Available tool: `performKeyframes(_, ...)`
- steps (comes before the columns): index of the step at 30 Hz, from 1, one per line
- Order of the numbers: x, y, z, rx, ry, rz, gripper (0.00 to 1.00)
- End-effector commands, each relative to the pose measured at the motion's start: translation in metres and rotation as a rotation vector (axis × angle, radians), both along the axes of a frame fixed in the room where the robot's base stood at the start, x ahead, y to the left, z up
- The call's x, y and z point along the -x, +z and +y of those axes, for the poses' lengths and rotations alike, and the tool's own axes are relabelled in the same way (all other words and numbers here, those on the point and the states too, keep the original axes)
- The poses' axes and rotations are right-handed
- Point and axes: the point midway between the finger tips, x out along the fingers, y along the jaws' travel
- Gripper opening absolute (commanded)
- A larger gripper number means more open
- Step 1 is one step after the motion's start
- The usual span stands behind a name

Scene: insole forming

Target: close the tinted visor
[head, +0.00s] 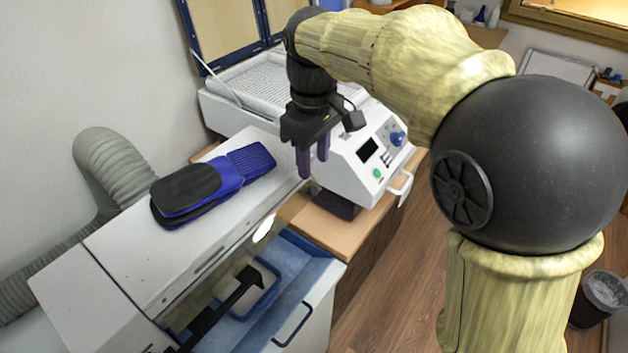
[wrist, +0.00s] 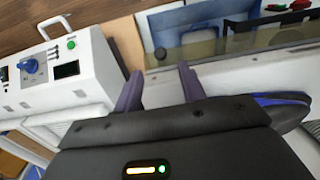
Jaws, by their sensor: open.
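The tinted visor (head: 232,262) is a smoky see-through panel along the front edge of the white cabinet on the left. The blue-lined inside of the cabinet shows below and through it. In the wrist view the visor (wrist: 215,48) is a brownish strip just beyond my fingertips. My gripper (head: 314,166) hangs with its fingers down by the cabinet's right end, near the visor's far end. In the wrist view my gripper (wrist: 161,73) has its two purple fingers apart with nothing between them. It looks clear of the visor; the exact gap cannot be told.
A white press (head: 345,150) with a green button, a blue knob and a raised lid stands behind my gripper on a wooden bench (head: 345,232). A grey hose (head: 115,165) runs behind the cabinet.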

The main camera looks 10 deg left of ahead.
Motion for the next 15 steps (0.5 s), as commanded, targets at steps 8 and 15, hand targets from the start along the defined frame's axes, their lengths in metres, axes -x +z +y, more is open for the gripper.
performKeyframes(8,0.001,-0.048,0.0,0.003,0.001,0.004,0.41)
performKeyframes(15,0.0,-0.064,0.0,0.0,0.0,0.001,0.41)
